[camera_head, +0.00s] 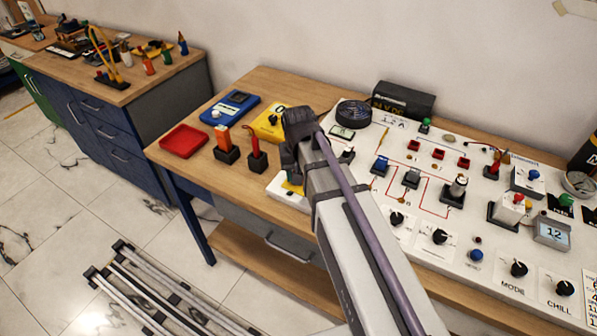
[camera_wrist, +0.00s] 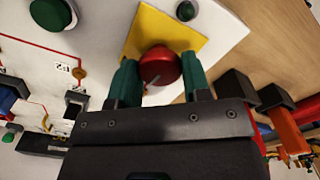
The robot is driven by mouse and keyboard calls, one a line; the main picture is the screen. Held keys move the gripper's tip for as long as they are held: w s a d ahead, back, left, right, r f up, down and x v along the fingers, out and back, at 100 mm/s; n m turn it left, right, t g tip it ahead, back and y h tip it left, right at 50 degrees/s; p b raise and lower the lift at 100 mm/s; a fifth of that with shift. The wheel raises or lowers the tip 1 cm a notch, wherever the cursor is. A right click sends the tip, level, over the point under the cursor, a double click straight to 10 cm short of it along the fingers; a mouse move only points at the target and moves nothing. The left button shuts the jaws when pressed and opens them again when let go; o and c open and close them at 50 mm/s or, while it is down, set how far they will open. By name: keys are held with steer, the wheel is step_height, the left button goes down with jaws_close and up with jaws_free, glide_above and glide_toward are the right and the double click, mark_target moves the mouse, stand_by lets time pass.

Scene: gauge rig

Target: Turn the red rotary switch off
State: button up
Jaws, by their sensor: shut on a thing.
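The red rotary switch (camera_wrist: 158,68) shows in the wrist view as a round red knob on a yellow plate (camera_wrist: 192,32). My gripper (camera_wrist: 159,62) has one green finger on each side of the knob and is shut on it. A small pale mark lies by the knob's lower left edge, but I cannot read the switch's position. In the head view my arm hides the knob and my fingertips. Only a bit of the yellow plate (camera_head: 290,187) shows there, at the left end of the white panel.
The white panel (camera_head: 375,212) carries black dials, switches and a small display (camera_head: 552,233). A green button (camera_wrist: 187,10) sits beyond the yellow plate.

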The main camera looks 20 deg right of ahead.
steer(key=n, duration=0.5)
steer(key=shift+n, duration=2.6)
steer(key=o, duration=0.9)
step_height(320, 180, up, 11)
steer(key=p, duration=1)
steer(key=shift+f+p, duration=0.1)
steer(key=shift+p, duration=0.3)
